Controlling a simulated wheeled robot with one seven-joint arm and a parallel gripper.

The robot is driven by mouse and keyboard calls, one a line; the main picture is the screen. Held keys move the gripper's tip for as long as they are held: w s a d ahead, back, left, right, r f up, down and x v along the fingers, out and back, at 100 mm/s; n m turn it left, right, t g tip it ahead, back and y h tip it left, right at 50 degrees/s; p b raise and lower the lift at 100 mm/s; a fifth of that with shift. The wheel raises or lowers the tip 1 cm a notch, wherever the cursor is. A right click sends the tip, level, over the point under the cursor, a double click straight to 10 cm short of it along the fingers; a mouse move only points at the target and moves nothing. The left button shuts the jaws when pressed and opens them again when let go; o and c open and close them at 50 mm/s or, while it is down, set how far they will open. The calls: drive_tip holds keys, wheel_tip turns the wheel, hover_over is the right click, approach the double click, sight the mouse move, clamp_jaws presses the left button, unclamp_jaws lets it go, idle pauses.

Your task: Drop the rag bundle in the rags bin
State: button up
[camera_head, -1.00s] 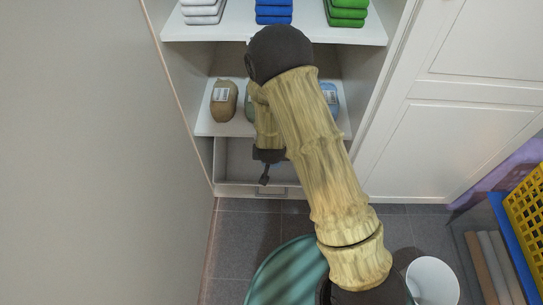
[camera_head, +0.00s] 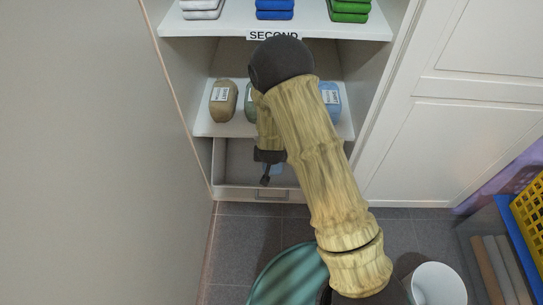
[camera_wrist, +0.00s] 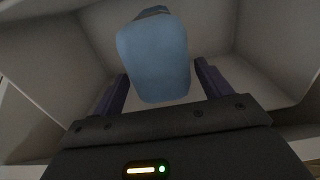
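A light blue bundle (camera_wrist: 155,55) shows in the wrist view beyond and between my gripper's two dark fingers. My gripper (camera_wrist: 163,88) is open, with gaps between the fingers and the bundle's sides. Pale bin walls (camera_wrist: 265,50) surround the bundle; whether it rests on the floor of the bin I cannot tell. In the head view my gripper (camera_head: 265,180) points down over the open grey bin (camera_head: 232,165) at the cabinet's bottom. A patch of the blue bundle (camera_head: 276,169) shows in the bin beside my gripper.
The shelf above holds brown (camera_head: 223,101), green (camera_head: 250,103) and blue (camera_head: 330,100) bundles, partly behind my arm. Folded cloths (camera_head: 274,10) lie on the upper shelf. A white bucket (camera_head: 437,285) and a yellow crate (camera_head: 530,215) stand at the right.

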drive_tip(key=shift+o, duration=0.9)
drive_tip(key=p+v, duration=0.7)
drive_tip(key=v, duration=1)
drive_tip(key=shift+r, duration=0.15)
drive_tip(key=shift+s, duration=0.1)
